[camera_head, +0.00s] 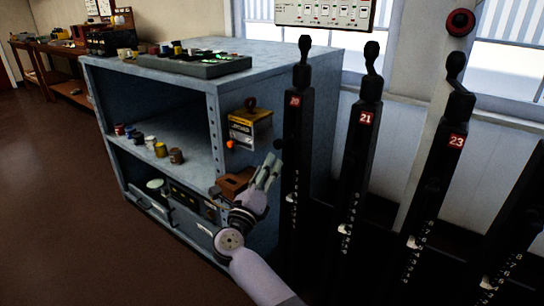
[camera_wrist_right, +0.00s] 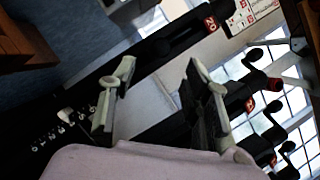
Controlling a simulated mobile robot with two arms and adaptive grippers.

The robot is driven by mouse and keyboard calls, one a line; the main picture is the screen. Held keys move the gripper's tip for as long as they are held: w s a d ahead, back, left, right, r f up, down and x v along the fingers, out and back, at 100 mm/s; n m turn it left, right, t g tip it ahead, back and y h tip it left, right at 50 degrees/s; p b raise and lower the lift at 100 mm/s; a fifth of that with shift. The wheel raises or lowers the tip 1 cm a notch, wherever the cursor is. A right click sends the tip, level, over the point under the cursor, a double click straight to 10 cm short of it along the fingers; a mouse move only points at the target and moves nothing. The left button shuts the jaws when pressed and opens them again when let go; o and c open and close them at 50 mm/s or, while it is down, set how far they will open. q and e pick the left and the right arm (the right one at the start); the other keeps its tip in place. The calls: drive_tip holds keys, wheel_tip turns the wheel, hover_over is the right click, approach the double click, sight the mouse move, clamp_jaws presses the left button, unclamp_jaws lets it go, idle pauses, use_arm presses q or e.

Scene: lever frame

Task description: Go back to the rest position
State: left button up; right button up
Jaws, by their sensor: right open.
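My right gripper (camera_head: 268,170) is raised in front of the blue cabinet, just left of the lever marked 20 (camera_head: 296,150). In the right wrist view my right gripper (camera_wrist_right: 155,85) has its two fingers apart with nothing between them. The black levers marked 20, 21 (camera_head: 363,165) and 23 (camera_head: 440,180) stand upright in a row to the right. Lever 20 also shows in the right wrist view (camera_wrist_right: 180,38), beyond the fingers. I cannot tell from the head view how far the gripper is from lever 20. My left gripper is not in view.
The blue cabinet (camera_head: 290,60) holds several small pots on its shelf and a dark control panel (camera_head: 185,62) on top. A yellow box (camera_head: 250,128) and a brown wooden box (camera_head: 232,185) are on its side. Brown floor (camera_head: 60,200) is open at left.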

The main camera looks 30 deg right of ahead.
drive_tip(key=shift+v, duration=1.15)
